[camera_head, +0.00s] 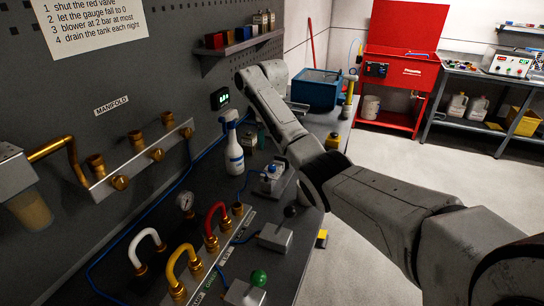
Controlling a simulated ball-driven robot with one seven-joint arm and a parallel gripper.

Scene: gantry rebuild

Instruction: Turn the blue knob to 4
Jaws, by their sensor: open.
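No blue knob with readable numbers can be made out. A small grey device (275,181) on the bench has a blue part (272,168) on top; I cannot tell whether that is a knob. A white control box (511,64) with small coloured knobs stands far off at the upper right, too small to read. My arm reaches from the lower right over the bench, its far end bending near the pegboard. My gripper's fingers do not show.
The dark bench (225,190) holds a spray bottle (234,150), a gauge (185,201), white, yellow and red handles, and a green knob (259,278). A brass manifold (135,163) is on the wall. A blue bin (316,88) and red cabinet (400,70) stand behind.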

